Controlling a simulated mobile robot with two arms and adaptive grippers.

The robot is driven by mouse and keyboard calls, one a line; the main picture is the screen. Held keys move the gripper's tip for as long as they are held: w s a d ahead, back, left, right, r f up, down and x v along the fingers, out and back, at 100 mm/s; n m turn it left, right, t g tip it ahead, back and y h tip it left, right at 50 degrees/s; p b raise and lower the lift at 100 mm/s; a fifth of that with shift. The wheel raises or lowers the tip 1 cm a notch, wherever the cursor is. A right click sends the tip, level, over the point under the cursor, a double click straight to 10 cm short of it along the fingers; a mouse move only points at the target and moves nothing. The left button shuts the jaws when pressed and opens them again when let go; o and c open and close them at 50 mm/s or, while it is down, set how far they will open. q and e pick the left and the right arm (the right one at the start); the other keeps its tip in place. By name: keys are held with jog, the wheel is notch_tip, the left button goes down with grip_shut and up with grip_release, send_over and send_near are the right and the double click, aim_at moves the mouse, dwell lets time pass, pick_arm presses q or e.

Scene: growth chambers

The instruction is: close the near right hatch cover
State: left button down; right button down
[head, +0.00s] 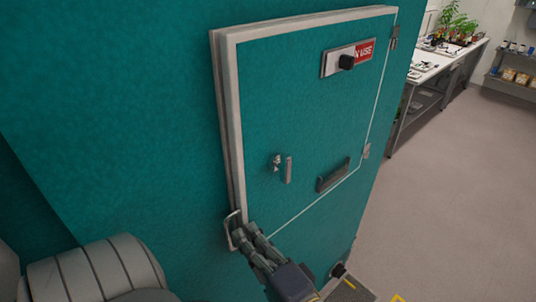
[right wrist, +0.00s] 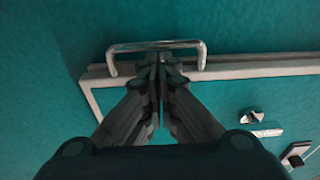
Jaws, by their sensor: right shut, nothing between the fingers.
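The teal hatch cover (head: 300,110) with a pale grey edge is on the teal chamber wall, hinged on its right side. Its left edge shows a thick double border; I cannot tell whether it sits fully flush. A bent metal handle (head: 229,230) is at its lower left corner, and it also shows in the right wrist view (right wrist: 155,46). My right gripper (head: 240,234) is shut and empty, its fingertips (right wrist: 158,62) at the handle, over the pale edge; contact is unclear. My left gripper is out of view.
A workbench (head: 428,66) with plants and shelving (head: 512,82) stand at the far right. The grey floor (head: 460,190) between is clear.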

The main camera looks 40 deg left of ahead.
jog(key=s+d, duration=0.2)
jog(key=d, duration=0.9)
jog(key=shift+d+f, duration=0.25)
jog(key=shift+f, duration=0.05)
jog(key=shift+s, duration=0.1)
